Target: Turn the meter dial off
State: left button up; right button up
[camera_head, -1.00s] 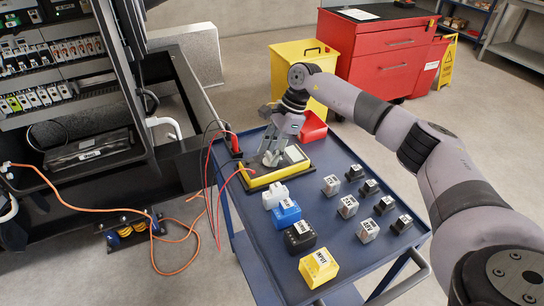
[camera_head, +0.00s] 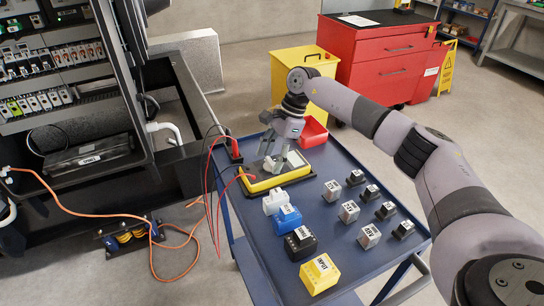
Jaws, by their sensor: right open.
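The yellow and black meter (camera_head: 286,180) lies flat near the far end of the blue cart top, with red and black leads at its left end. My right gripper (camera_head: 275,164) points down over the meter. It is open, and its fingertips are at or just above the meter's face. The dial is hidden behind the fingers, so I cannot see its setting or tell whether the fingers touch it. My left gripper is out of view.
White, blue, black and yellow blocks (camera_head: 319,273) line the cart's left side. Several small grey and black blocks (camera_head: 349,211) stand to the right. A red bin (camera_head: 312,133) sits behind the meter. The open black cabinet (camera_head: 120,115) stands at left.

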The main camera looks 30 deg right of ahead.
jog(key=v, duration=1.2)
dwell(0.4)
